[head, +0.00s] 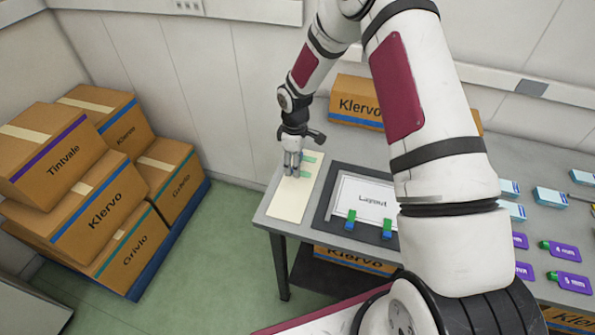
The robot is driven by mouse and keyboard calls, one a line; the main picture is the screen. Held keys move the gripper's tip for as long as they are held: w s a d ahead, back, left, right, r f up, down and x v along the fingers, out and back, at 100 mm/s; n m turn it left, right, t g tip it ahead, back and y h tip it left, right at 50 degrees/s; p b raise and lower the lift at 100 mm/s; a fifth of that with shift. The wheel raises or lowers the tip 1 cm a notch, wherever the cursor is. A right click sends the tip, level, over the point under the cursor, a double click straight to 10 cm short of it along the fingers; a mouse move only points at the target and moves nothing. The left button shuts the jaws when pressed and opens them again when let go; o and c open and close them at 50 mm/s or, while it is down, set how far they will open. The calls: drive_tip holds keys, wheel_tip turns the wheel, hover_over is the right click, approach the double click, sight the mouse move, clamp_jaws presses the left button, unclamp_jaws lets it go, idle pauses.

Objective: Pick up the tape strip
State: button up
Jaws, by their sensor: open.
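My gripper (292,169) is open and points down over a cream sheet (288,208) at the left end of the grey table. Two small green pieces, an upper one (309,159) and a lower one (303,175), show on the sheet just right of my fingers. They may be tape strips, but they are too small to tell. I cannot tell whether my fingers touch either piece. The fingers partly hide the sheet.
A dark tray with a white "Layout" sheet (371,199) lies to the right, with green-and-blue pieces (351,217) at its front edge. A "Klervo" box (357,105) stands behind. Purple-labelled items (563,251) lie at right. Stacked cartons (97,205) stand left; green floor (213,255) is clear between.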

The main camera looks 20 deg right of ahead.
drive_tip(key=shift+f, duration=0.75)
drive_tip(key=shift+c, duration=0.6)
drive_tip(key=c, duration=0.7)
drive_tip(key=shift+r, duration=0.1)
